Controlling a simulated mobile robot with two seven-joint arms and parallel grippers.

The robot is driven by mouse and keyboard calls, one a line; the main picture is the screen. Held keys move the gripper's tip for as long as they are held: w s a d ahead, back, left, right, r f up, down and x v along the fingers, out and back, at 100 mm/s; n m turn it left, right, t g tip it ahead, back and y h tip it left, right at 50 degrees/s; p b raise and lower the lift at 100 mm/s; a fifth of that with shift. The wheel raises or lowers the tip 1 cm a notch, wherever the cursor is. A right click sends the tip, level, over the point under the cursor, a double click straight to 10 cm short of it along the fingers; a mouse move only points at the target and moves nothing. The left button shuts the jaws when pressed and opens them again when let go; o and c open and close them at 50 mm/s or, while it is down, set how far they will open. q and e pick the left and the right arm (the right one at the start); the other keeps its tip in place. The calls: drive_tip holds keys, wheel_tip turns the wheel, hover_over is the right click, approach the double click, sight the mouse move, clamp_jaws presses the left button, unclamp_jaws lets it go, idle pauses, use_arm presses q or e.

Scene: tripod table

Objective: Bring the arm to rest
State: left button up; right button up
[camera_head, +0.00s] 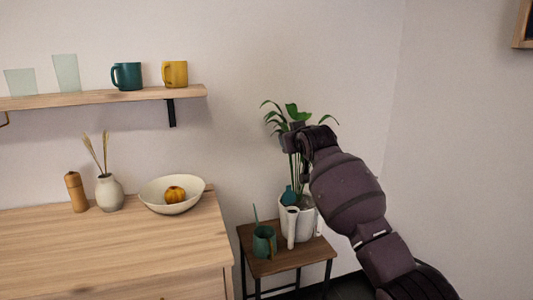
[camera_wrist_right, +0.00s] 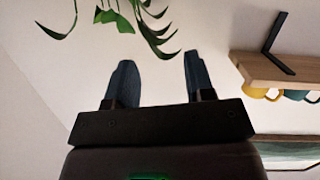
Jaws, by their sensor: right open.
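My right arm comes in from the lower right of the head view. Its gripper (camera_head: 292,140) is in front of the leaves of a potted plant (camera_head: 293,112), raised above the small side table (camera_head: 285,262). In the right wrist view the two fingers of the right gripper (camera_wrist_right: 158,64) are apart, with nothing between them. The plant's leaves (camera_wrist_right: 110,18) hang at the top of that view, beyond the fingertips. My left gripper is in neither view.
The side table bears a white pot (camera_head: 309,222) and a green mug (camera_head: 264,243). A wooden cabinet (camera_head: 90,250) with a white bowl (camera_head: 190,200) stands left. A wall shelf (camera_head: 100,99) holds mugs and glasses.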

use_arm(q)
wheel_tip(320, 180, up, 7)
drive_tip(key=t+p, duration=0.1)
drive_tip(key=p, duration=0.5)
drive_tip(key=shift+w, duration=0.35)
use_arm(e)
drive_tip(key=s+d+f+m+g+h, duration=0.1)
drive_tip(key=s+d+f, duration=0.5)
drive_tip(key=s+f, duration=0.6)
drive_tip(key=s+d+f+m+g+h, duration=0.1)
drive_tip(key=s+d+f, duration=0.6)
drive_tip(key=s, duration=2.1)
drive_tip(key=s+d+f+m+g+h, duration=0.1)
drive_tip(key=s+d+f, duration=0.6)
drive_tip(key=s+f, duration=1.2)
drive_tip(key=shift+s+f+m+g+h, duration=0.25)
drive_tip(key=shift+s+m+g+h, duration=0.2)
drive_tip(key=shift+s, duration=0.5)
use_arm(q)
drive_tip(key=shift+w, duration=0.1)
